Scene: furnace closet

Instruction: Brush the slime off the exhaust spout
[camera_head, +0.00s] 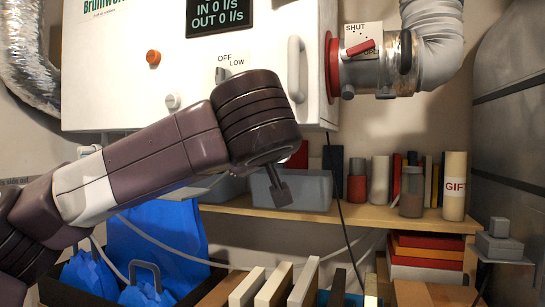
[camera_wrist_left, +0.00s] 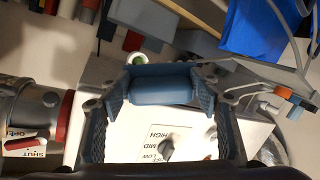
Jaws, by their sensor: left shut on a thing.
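In the left wrist view, which is upside down, my left gripper (camera_wrist_left: 160,90) is shut on a blue-grey block-like piece (camera_wrist_left: 162,82). I cannot tell whether this is a brush; no bristles show. Just behind the held piece is a small white round end with green on it (camera_wrist_left: 138,63), at the underside edge of the white box. It may be the spout with slime. In the head view my left arm crosses in front of the box, and its dark joint hides the gripper and spout. A dark grey piece (camera_head: 278,187) pokes out below the joint. My right gripper is not in view.
The white box (camera_head: 180,75) has a knob (camera_head: 222,75), a handle (camera_head: 296,68) and a red-levered pipe valve (camera_head: 362,47). Below, a shelf (camera_head: 370,215) holds grey bins (camera_head: 305,190), jars and books. Blue bags (camera_head: 155,240) stand lower left. A dark cord hangs by the shelf.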

